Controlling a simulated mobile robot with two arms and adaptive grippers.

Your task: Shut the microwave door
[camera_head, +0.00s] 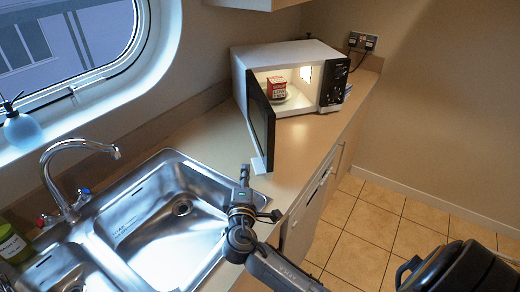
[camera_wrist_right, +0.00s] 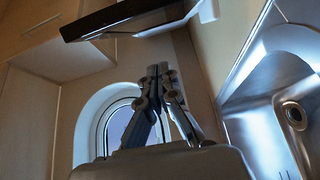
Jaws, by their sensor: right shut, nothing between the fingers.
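The white microwave (camera_head: 290,52) stands on the counter at the back in the head view. Its door (camera_head: 261,122) is swung wide open toward me, with a dark panel and a pale edge. A red box (camera_head: 277,88) sits inside the lit cavity. My right gripper (camera_head: 244,172) is shut and empty, just in front of the door's near edge; I cannot tell whether it touches. In the right wrist view, the shut fingertips (camera_wrist_right: 158,70) point up below a dark panel (camera_wrist_right: 125,16), likely the door, with a gap visible between. My left gripper is not in view.
A steel sink (camera_head: 165,225) with a tap (camera_head: 75,160) lies left of my right gripper. A spray bottle (camera_head: 20,130) stands on the window sill and a green bottle (camera_head: 12,243) beside the sink.

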